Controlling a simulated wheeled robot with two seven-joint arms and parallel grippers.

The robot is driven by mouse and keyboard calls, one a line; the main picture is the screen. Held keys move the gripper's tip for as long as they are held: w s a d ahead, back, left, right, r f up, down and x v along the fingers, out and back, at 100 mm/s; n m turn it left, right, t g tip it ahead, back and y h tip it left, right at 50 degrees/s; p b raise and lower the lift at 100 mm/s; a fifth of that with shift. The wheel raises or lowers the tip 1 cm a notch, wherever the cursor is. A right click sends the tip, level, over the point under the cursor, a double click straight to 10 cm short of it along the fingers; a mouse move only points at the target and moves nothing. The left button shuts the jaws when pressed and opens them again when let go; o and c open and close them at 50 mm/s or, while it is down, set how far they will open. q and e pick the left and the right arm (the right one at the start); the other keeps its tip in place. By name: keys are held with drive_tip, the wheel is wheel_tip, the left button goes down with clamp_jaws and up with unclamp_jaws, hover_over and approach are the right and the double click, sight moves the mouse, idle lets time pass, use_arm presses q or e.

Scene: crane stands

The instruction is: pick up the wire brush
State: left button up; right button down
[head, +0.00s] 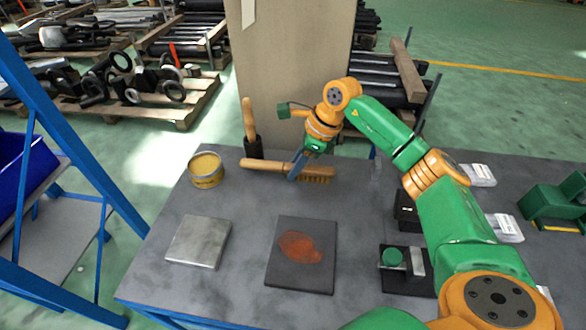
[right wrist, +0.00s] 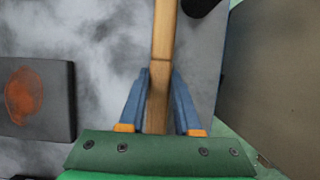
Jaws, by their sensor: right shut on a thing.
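The wire brush (head: 262,165) lies at the back of the grey table, with a wooden handle to the left and bristles facing down at its right end. My right gripper (head: 294,176) reaches down over the brush and is shut on it, near where the handle meets the bristle part. In the right wrist view the two blue fingers (right wrist: 159,95) stand on both sides of the wooden brush (right wrist: 165,50). The bristles do not show in that view. I cannot tell whether the brush touches the table. My left gripper is not in view.
A yellow tin (head: 206,171) stands left of the brush. A dark holder with an upright wooden handle (head: 249,120) stands just behind it. A metal plate (head: 198,242) and a dark plate with a rusty patch (head: 290,280) lie in front. Black fixtures (head: 405,283) are at right.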

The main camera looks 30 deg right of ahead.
sight(289, 167)
drive_tip(key=shift+r, duration=0.1)
drive_tip(key=shift+w+r, duration=0.1)
drive_tip(key=shift+r, duration=0.2)
drive_tip(key=r+b, duration=0.1)
drive_tip(key=r, duration=0.2)
drive_tip(key=shift+s+a+b, duration=0.15)
drive_tip(key=shift+s+b, duration=0.2)
drive_tip(key=s+a+r+b, duration=0.3)
drive_tip(key=s+a+r, duration=0.2)
drive_tip(key=s+r, duration=0.4)
drive_tip(key=s, duration=0.3)
drive_tip(key=shift+s, duration=0.2)
